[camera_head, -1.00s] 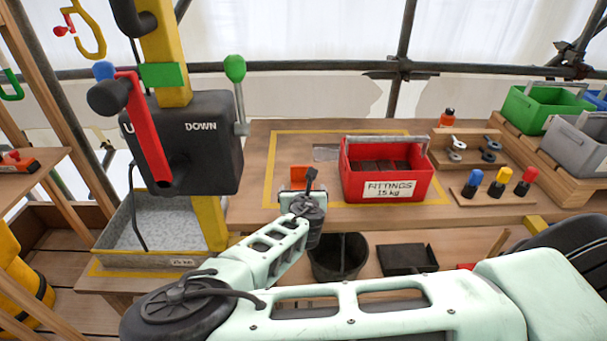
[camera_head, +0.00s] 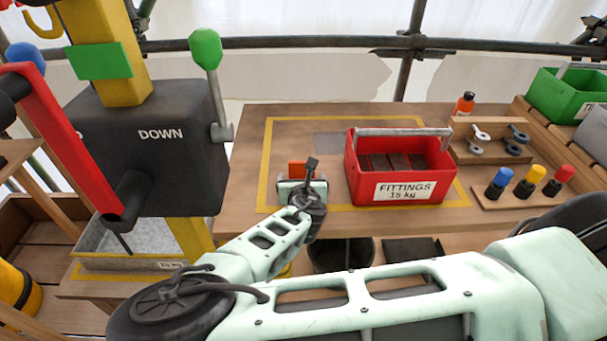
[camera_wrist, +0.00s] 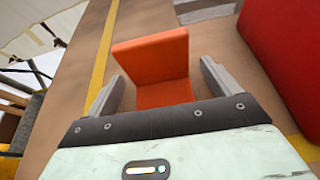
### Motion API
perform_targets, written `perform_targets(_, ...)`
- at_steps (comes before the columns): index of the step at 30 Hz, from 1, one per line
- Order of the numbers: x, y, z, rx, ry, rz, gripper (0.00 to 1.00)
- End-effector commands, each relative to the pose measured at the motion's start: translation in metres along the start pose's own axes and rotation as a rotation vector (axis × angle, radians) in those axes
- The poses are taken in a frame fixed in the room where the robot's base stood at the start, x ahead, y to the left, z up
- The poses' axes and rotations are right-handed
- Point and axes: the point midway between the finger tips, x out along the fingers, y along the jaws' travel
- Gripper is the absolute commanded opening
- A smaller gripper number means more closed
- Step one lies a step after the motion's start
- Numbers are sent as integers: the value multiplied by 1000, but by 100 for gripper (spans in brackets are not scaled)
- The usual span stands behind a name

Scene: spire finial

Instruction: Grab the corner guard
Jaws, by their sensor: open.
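The orange corner guard (camera_wrist: 150,62) stands on the wooden bench, an L-shaped piece with one upright face and one flat face. In the wrist view it lies between the two grey fingers of my gripper (camera_wrist: 160,88), with a visible gap on each side. The fingers are open and do not appear to touch it. In the head view the corner guard (camera_head: 298,168) shows just beyond my gripper (camera_head: 299,182), partly hidden by the wrist.
A red fittings box (camera_head: 403,190) stands close to the right of the corner guard. A black winch housing (camera_head: 150,150) with a red crank (camera_head: 60,140) is at left. Screwdriver-like tools with coloured handles (camera_head: 535,176) and a shackle rack (camera_head: 490,145) are farther right. Yellow tape borders the bench area.

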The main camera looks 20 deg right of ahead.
Motion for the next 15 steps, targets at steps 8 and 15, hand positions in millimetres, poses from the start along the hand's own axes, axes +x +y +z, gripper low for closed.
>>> perform_targets(8,0,0,0,0,0,0,70)
perform_targets(15,0,0,0,0,0,0,40)
